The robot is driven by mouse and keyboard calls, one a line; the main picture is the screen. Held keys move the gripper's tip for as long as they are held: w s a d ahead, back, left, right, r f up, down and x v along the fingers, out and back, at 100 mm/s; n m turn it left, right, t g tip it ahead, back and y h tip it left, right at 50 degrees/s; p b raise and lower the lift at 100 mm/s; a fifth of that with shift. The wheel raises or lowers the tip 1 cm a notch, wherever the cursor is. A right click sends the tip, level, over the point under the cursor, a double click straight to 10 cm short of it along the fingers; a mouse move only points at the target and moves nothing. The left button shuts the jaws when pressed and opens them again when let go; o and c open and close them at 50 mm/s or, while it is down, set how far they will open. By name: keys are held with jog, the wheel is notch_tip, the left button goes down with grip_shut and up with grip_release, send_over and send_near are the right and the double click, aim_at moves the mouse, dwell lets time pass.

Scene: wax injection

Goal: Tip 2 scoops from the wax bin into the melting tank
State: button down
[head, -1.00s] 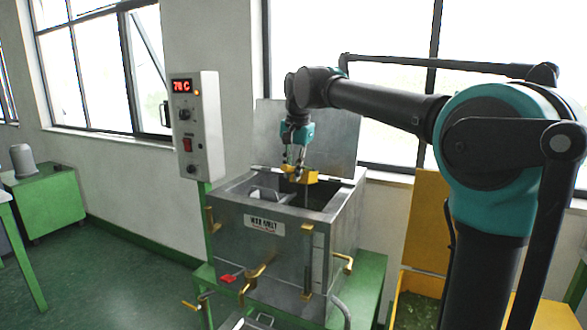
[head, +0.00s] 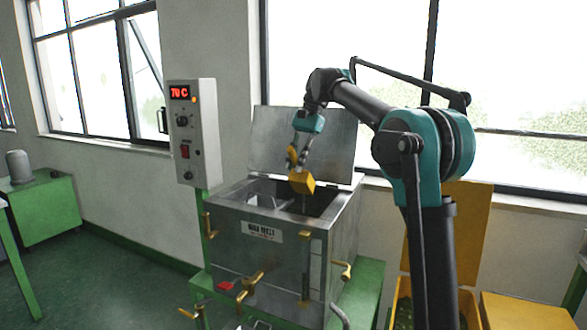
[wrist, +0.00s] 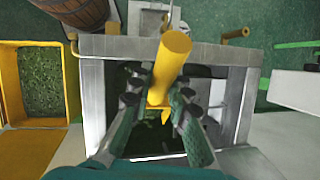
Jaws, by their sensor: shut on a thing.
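My gripper (head: 297,160) is shut on a yellow scoop (head: 302,184), which hangs tilted over the open top of the melting tank (head: 270,275). The yellow wax bin (head: 412,290) is at the lower right, partly behind my arm. In the wrist view, the bin (wrist: 12,100) is at left, with green wax inside.
The tank's raised lid (head: 270,140) stands behind the opening. A control box (head: 205,130) reading 70 C stands left of the tank. Brass taps and handles (head: 250,285) stick out in front. A wooden barrel (wrist: 80,15) is at the wrist view's top left.

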jog(key=shift+w+d+r+g+y, duration=0.3)
jog(key=shift+w+r+g, duration=0.15)
jog(key=shift+w+g, duration=0.3)
jog(key=shift+w+d+r+g+y, duration=0.25)
jog(key=shift+w+r+g, duration=0.15)
jog(key=shift+w+g, duration=0.35)
jog(key=shift+s+a, duration=0.1)
jog(key=shift+s, duration=0.1)
dwell(0.5)
jog(key=shift+s+a+f+t+h, duration=0.2)
jog(key=shift+s+t+h, duration=0.05)
jog(key=shift+s+t, duration=0.3)
jog(key=shift+s+a+f+t+h, duration=0.15)
jog(key=shift+s+f+t+h, duration=0.05)
jog(key=shift+s+t, duration=0.3)
jog(key=shift+s+a+f+t+h, duration=0.25)
jog(key=shift+s+f+t, duration=0.3)
jog(key=shift+s+t, duration=0.1)
jog(key=shift+s+a+f+t+h, duration=0.2)
jog(key=shift+s+f+t+h, duration=0.05)
jog(key=shift+s+f+t, duration=0.3)
jog(key=shift+s+a+f+t+h, duration=0.1)
jog(key=shift+s+f+t+h, duration=0.2)
jog(key=shift+t, duration=0.5)
jog(key=shift+s+a+f+t+h, duration=0.15)
jog(key=shift+s+t+h, duration=0.2)
jog(key=shift+t, duration=0.4)
jog(key=shift+s+a+f+t+h, duration=0.15)
jog(key=shift+s+t, duration=0.25)
jog(key=shift+t, duration=0.4)
